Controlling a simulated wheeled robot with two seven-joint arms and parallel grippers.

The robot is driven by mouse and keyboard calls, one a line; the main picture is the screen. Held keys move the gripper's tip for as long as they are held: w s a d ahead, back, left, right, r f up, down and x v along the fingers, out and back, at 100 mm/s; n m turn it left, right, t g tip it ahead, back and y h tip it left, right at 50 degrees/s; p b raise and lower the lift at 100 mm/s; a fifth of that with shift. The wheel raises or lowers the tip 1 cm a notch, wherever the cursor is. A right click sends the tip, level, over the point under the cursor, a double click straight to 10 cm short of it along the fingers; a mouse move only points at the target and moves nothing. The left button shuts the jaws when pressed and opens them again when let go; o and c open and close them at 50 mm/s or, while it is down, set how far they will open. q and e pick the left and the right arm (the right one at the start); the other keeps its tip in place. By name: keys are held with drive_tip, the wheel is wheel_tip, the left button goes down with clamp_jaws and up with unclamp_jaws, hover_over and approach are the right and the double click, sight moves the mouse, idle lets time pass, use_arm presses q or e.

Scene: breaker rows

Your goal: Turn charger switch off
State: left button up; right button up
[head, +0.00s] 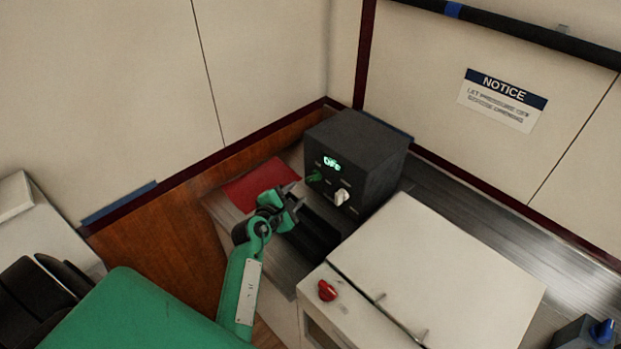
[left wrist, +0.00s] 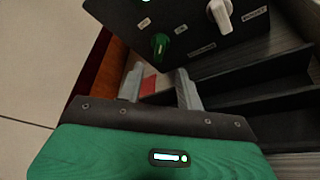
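A dark box (head: 368,152) with a lit green display (head: 332,162), which seems to read "OFF", stands in the corner. Its front carries a green knob (head: 314,177) and a white knob (head: 341,197). Which one is the charger switch I cannot tell, as the labels are too small to read. In the left wrist view the green knob (left wrist: 159,46) is just beyond my fingertips and the white knob (left wrist: 220,14) is up and to the right. My left gripper (head: 294,194) is open and empty, its fingers (left wrist: 162,80) apart, in front of the box. My right gripper is out of view.
A white cabinet (head: 450,270) with a red knob (head: 327,291) stands to the right of my left arm. A blue knob (head: 603,331) is at the lower right. A red sheet (head: 262,185) lies left of the box. A notice (head: 503,99) hangs on the wall.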

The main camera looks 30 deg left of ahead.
sight(311, 180)
use_arm(q)
drive_tip(key=p+x, duration=0.1)
drive_tip(key=x, duration=0.8)
drive_tip(key=shift+w+f, duration=0.1)
drive_tip(key=shift+w, duration=0.15)
drive_tip(key=c, duration=0.6)
drive_tip(key=shift+s, duration=0.1)
clamp_jaws()
